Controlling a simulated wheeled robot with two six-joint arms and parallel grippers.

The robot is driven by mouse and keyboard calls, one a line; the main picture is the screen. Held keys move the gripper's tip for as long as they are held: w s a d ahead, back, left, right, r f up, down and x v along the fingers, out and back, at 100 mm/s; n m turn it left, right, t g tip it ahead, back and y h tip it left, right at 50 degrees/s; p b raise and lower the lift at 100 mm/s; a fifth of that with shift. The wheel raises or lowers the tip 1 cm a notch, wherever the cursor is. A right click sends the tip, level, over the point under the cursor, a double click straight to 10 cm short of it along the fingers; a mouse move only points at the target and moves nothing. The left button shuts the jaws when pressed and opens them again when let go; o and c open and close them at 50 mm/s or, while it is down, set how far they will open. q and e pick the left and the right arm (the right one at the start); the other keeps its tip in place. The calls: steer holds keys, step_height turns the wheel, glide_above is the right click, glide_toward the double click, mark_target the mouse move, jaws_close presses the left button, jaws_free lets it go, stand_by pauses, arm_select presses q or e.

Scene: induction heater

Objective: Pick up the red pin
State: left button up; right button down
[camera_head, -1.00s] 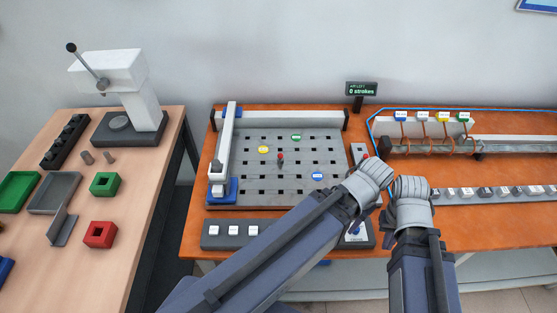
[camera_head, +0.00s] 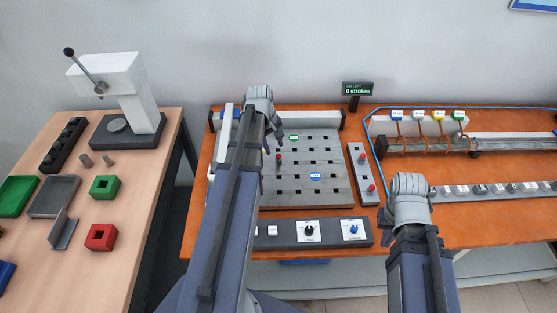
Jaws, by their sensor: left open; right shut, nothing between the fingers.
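The red pin (camera_head: 278,157) stands upright on the grey perforated board (camera_head: 325,190), left of its middle. My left gripper (camera_head: 274,138) is open and empty above the board, with its fingers pointing down, just above and slightly left of the pin in the picture. I cannot tell the exact height gap. The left arm hides the left part of the board. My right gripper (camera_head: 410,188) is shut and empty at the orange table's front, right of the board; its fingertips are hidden.
A grey block with red knobs (camera_head: 363,175) stands right of the board. A control panel (camera_head: 330,232) lies in front. A green disc (camera_head: 294,138) and a blue disc (camera_head: 315,176) sit on the board. A coil rack (camera_head: 430,130) stands at right.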

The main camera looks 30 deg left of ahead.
mark_target(277, 156)
arm_select(q)
step_height(277, 156, down, 2)
steer(key=shift+w+a+b, duration=0.1)
steer(key=shift+w+b, duration=0.05)
steer(key=shift+b, duration=0.9)
steer(key=f+b, duration=0.2)
steer(key=w+f+b, duration=0.1)
steer(key=f, duration=0.1)
steer(key=d+f+b, duration=0.1)
steer(key=b, duration=0.1)
steer(key=shift+w+f+b, duration=0.15)
steer(key=shift+f+b, duration=0.2)
steer(key=shift+f, duration=0.05)
steer(key=shift+r, duration=0.15)
steer(key=shift+c, duration=0.2)
jaws_close()
